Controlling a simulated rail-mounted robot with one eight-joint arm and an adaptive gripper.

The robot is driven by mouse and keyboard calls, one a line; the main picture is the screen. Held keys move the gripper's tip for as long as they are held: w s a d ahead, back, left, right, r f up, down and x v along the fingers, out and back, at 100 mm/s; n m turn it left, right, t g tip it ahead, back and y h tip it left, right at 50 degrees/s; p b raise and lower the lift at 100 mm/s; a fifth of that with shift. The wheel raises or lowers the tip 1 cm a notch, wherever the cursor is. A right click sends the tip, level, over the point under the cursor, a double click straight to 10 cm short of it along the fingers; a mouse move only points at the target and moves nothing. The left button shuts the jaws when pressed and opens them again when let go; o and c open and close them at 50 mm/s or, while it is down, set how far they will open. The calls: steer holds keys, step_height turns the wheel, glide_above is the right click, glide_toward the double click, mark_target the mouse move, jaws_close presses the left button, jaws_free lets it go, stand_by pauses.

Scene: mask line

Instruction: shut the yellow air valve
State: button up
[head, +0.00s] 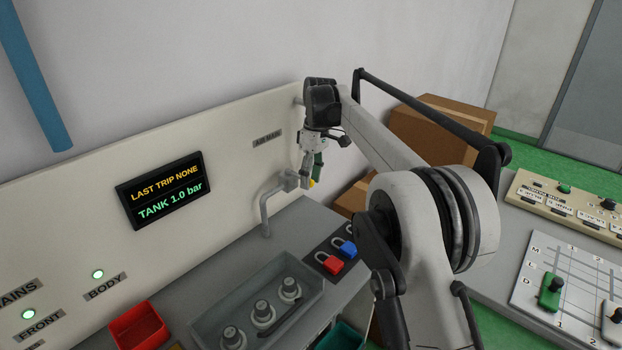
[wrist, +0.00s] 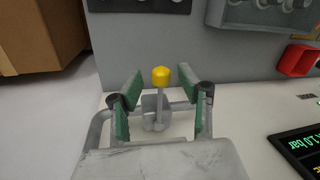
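The yellow air valve shows in the wrist view as a yellow knob (wrist: 161,76) on a grey stem, above a grey valve body on a bent pipe. In the head view only a bit of yellow (head: 311,184) shows below my gripper (head: 314,168), beside the grey pipe (head: 265,211). My gripper (wrist: 162,88) is open in the wrist view, its green-padded fingers apart on either side of the stem and knob. I see clear gaps on both sides. The fingers hide part of the valve in the head view.
A display (head: 160,191) reads "LAST TRIP NONE" and "TANK 1.0 bar". A grey tray (head: 208,322) with several round fittings, a red padlock (head: 329,263), a blue padlock (head: 346,247) and a red bin (head: 138,326) sit nearby. Cardboard boxes (head: 420,131) stand behind my arm.

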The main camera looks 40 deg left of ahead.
step_height(320, 180, up, 7)
steer(key=w, duration=0.1)
steer(key=shift+w+r, duration=0.15)
steer(key=shift+w, duration=0.05)
stand_by(0.5)
steer(key=shift+a, duration=0.1)
stand_by(0.4)
